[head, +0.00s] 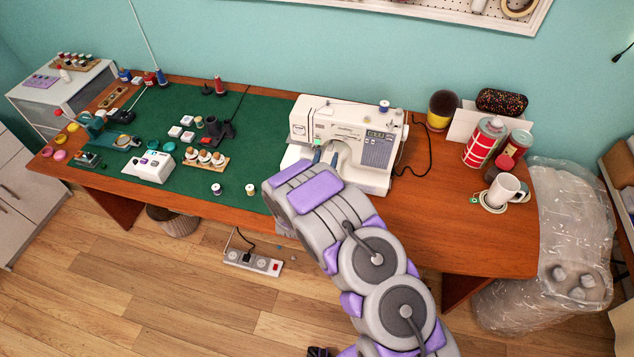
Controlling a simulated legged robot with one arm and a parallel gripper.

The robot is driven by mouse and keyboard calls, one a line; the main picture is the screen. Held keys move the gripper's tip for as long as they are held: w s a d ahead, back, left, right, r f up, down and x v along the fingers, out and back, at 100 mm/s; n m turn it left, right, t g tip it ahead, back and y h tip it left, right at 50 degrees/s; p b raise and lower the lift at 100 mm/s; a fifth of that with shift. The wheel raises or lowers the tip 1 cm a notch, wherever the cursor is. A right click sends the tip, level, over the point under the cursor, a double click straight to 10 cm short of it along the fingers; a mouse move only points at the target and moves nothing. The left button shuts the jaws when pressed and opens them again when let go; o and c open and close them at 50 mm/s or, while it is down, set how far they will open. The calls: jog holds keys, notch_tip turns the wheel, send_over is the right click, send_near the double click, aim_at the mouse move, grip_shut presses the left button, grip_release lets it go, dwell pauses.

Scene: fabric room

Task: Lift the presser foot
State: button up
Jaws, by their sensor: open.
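The white sewing machine (349,122) stands on the wooden table, right of the middle of the picture, with a grey panel and small display on its front right. Its presser foot and lifting lever are too small or hidden to make out. My arm reaches up from the bottom right and covers part of the machine's front left. My gripper (325,157) shows only as two dark bluish fingertips, apart from each other, in front of the needle area. It looks open and empty. I cannot tell whether it touches the machine.
A green mat (110,180) with spools and small tools covers the table's left. A white mug (503,189), a red-striped can (484,143) and a dark patterned case (501,101) stand at the right. A power strip (253,262) lies on the floor. Bare tabletop lies right of the machine.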

jog(key=s+a+p, duration=0.2)
jog(key=s, duration=1.2)
jog(key=shift+s+a, duration=0.2)
jog(key=shift+s, duration=0.05)
jog(key=shift+w, duration=0.1)
notch_tip(320, 180, up, 5)
jog(key=w+m+g+y, duration=0.2)
jog(key=g, duration=0.6)
jog(key=s+d+r+n+g+y, duration=0.25)
jog(key=s+d+r+g, duration=0.25)
jog(key=s+r, duration=0.6)
jog(key=s+d+r+g, duration=0.2)
jog(key=s+d, duration=0.3)
jog(key=s, duration=0.4)
jog(key=s+d+r+g+h, duration=0.1)
jog(key=s+d+r, duration=0.4)
jog(key=s, duration=0.5)
jog(key=s+d+r+n+g, duration=0.1)
jog(key=s+d+r+g, duration=0.2)
jog(key=s, duration=0.6)
jog(key=shift+s+d+r+g+h, duration=0.25)
jog(key=shift+d+g+h, duration=0.1)
jog(key=shift+d, duration=0.9)
